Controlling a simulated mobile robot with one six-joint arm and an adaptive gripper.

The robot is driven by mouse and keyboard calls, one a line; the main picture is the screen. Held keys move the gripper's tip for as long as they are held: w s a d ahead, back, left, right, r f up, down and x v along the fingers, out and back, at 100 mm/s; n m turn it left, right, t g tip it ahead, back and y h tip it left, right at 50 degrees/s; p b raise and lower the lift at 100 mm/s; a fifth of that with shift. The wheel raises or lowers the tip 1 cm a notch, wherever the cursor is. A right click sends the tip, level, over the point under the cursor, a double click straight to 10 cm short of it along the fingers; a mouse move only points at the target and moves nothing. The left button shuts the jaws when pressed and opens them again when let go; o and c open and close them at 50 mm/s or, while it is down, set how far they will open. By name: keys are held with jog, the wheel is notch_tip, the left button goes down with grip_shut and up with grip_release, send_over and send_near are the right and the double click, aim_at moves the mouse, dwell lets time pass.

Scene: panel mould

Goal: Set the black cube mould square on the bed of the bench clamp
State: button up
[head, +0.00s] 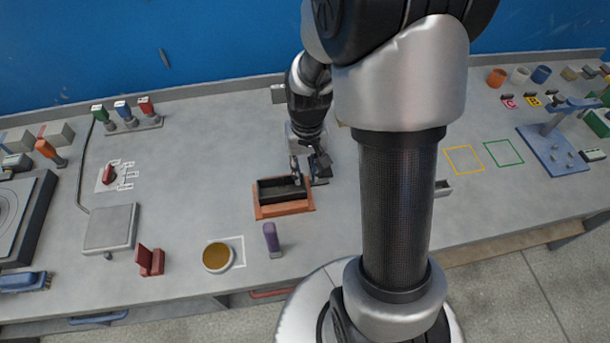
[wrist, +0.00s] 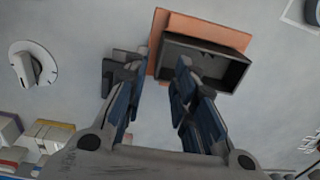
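The black mould (head: 268,195), an open-topped oblong box, sits on an orange-brown base (head: 285,210) near the middle of the bench. The wrist view also shows the mould (wrist: 222,62) and its base (wrist: 203,28). My gripper (head: 308,168) is at the mould's far right end in the head view. In the wrist view my gripper (wrist: 157,72) is open, one finger outside the mould and the other overlapping its near end. I cannot tell whether a finger touches it. A blue stand (head: 550,150) with a flat base and upright is at the right, possibly the bench clamp.
A purple-handled tool (head: 272,240) and a round brown-topped dish (head: 217,257) stand in front of the mould. A dark red bracket (head: 149,261) and a grey plate (head: 110,228) lie to the left. Yellow (head: 464,159) and green (head: 503,152) outlined squares are empty at right.

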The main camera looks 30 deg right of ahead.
jog(key=s+a+r+n+t+p, duration=0.1)
jog(key=s+a+r, duration=0.15)
jog(key=r, duration=0.55)
jog(key=s+a+r+n+t, duration=0.1)
jog(key=s+a+r, duration=0.15)
jog(key=r, duration=0.65)
jog(key=s+a+r+t, duration=0.1)
jog(key=s+r, duration=0.1)
jog(key=s, duration=0.3)
jog(key=s+a+r+n+t, duration=0.1)
jog(key=s+a+r, duration=0.1)
jog(key=s, duration=0.3)
jog(key=shift+s+a+r+n+t, duration=0.3)
jog(key=shift+r, duration=0.35)
